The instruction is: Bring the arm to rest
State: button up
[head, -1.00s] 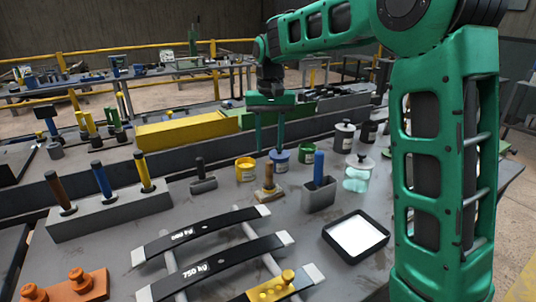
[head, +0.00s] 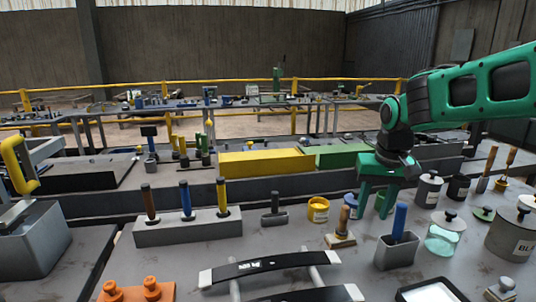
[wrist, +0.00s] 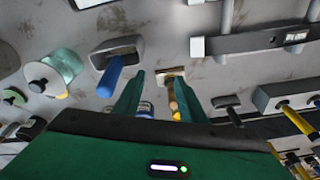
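My green arm (head: 480,88) reaches in from the right in the head view. My gripper (head: 373,214) points down over the grey bench (head: 290,225), its fingers in front of the blue-lidded and green pots. In the wrist view the two green fingers (wrist: 158,82) stand apart with a gap between them, and I see nothing held. A wooden-handled tool on a small wooden base (wrist: 172,75) shows beyond the gap; it stands left of the fingers in the head view (head: 341,228). Whether the fingers touch anything below is unclear.
A blue-handled tool stands in a grey holder (head: 397,248) close to my gripper. Jars (head: 428,190) stand to the right. A grey block (head: 190,228) with three upright handles and a black leaf spring (head: 270,263) lie left. Yellow (head: 265,162) and green blocks lie behind.

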jog(key=s+d+f+m, duration=0.1)
jog(key=s+d, duration=0.3)
jog(key=s, duration=0.5)
jog(key=s+d+f+m+g, duration=0.1)
jog(key=s+d, duration=0.4)
jog(key=s, duration=0.5)
jog(key=s+d+f+m+g, duration=0.1)
jog(key=s+d+f, duration=0.3)
jog(key=s, duration=0.5)
jog(key=shift+s+d+f+m, duration=0.4)
jog(key=shift+f+m, duration=0.1)
jog(key=shift+m, duration=0.4)
jog(key=shift+w, duration=0.1)
jog(key=shift+w+f, duration=0.25)
jog(key=shift+w, duration=0.35)
